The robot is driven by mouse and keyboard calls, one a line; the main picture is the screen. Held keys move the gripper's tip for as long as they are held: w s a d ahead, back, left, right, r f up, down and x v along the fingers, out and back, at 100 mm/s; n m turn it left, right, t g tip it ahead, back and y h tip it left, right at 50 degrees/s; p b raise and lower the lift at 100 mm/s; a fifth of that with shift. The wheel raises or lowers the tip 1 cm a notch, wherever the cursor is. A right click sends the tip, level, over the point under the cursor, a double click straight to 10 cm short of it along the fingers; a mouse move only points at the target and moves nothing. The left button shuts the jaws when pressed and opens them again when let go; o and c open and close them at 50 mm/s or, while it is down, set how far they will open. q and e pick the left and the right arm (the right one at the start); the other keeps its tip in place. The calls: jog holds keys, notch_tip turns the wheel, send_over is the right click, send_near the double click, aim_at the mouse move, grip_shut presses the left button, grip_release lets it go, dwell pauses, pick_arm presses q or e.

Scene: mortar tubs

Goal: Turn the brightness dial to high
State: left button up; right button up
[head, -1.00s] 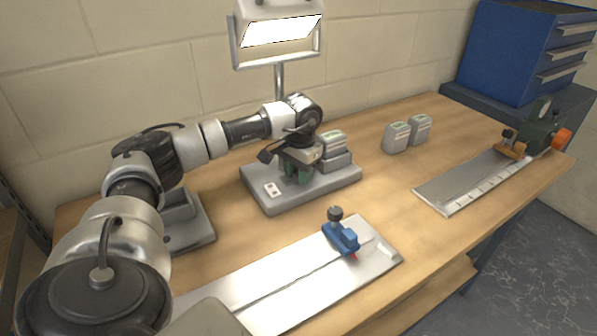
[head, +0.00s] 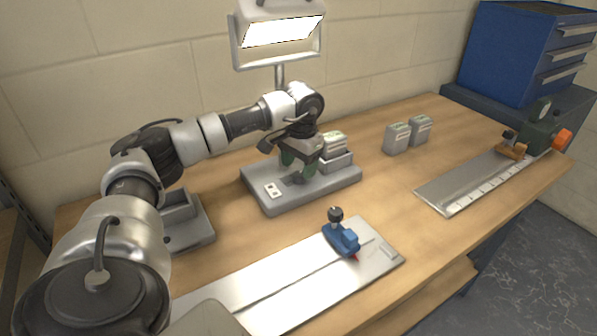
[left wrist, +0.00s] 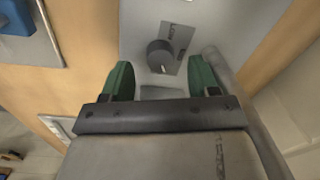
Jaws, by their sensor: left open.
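The brightness dial (left wrist: 159,56) is a dark round knob on a grey label plate (left wrist: 181,45) in the left wrist view. A pale mark on its lower edge points toward my gripper; the small lettering is hard to read. In the head view the dial (head: 298,178) sits on the lamp's grey base (head: 330,180). My left gripper (head: 300,164) is open, its green fingers above the dial and apart from it. In the left wrist view the open fingers (left wrist: 161,78) stand either side of the line to the dial. The lamp (head: 282,32) is lit. My right gripper is out of view.
A rocker switch plate (head: 272,190) is on the base's left part. Battery-like blocks stand in a holder (head: 338,160) beside my gripper, and two more (head: 397,138) stand to the right. A blue clamp tool (head: 342,240) sits on a metal plate in front.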

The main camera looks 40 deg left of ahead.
aim_at(300, 176)
pick_arm(q)
notch_tip(300, 176, up, 8)
jog(key=shift+d, duration=0.25)
dwell(0.5)
